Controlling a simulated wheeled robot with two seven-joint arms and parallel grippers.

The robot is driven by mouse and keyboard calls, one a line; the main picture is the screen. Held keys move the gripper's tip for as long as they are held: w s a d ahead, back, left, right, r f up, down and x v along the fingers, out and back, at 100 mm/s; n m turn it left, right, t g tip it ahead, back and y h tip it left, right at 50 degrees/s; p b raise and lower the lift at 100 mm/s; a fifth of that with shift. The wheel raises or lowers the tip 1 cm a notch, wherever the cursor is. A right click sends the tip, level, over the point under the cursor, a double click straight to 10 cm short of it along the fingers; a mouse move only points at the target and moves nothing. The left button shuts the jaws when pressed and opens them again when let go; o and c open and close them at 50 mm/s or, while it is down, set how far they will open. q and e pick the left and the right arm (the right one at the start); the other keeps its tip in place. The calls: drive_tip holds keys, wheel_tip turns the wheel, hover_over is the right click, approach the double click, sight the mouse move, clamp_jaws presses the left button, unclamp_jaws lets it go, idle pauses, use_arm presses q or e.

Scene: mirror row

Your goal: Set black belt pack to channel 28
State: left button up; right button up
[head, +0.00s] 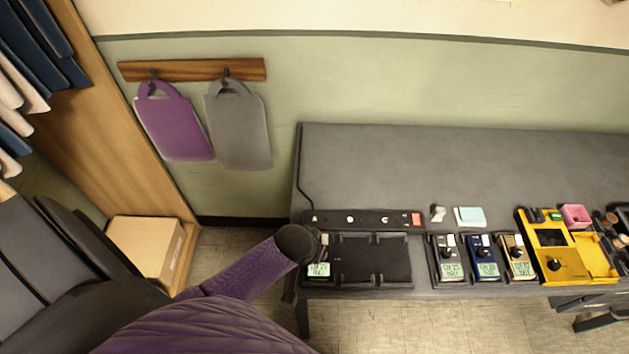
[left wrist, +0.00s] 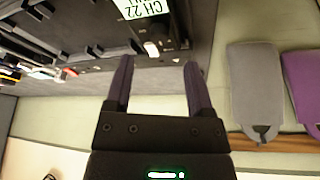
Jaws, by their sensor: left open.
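A dark belt pack with a lit display (head: 319,269) stands in the left slot of the black charging dock (head: 375,284), partly hidden by my left gripper. In the left wrist view its display (left wrist: 140,8) is upside down at the top edge and appears to read CH 22. A pale knob (left wrist: 152,48) shows just below it. My left gripper (left wrist: 155,62) is open and empty, its fingertips close to the pack's knob end; I cannot tell whether they touch. It also shows in the head view (head: 320,240), small and dark. My right gripper is not in view.
A grey-black pack (head: 449,262), a blue pack (head: 484,260) and a tan pack (head: 518,258) stand right of the dock. A yellow case (head: 566,268) lies further right. A strip with a red switch (head: 416,218) runs behind the dock.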

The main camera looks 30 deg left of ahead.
use_arm(q)
drive_tip(key=b+x, duration=0.1)
drive_tip(key=x, duration=0.4)
drive_tip(key=shift+b, duration=0.4)
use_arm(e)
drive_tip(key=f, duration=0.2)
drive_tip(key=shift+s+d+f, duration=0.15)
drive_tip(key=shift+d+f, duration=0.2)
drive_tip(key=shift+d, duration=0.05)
use_arm(q)
clamp_jaws()
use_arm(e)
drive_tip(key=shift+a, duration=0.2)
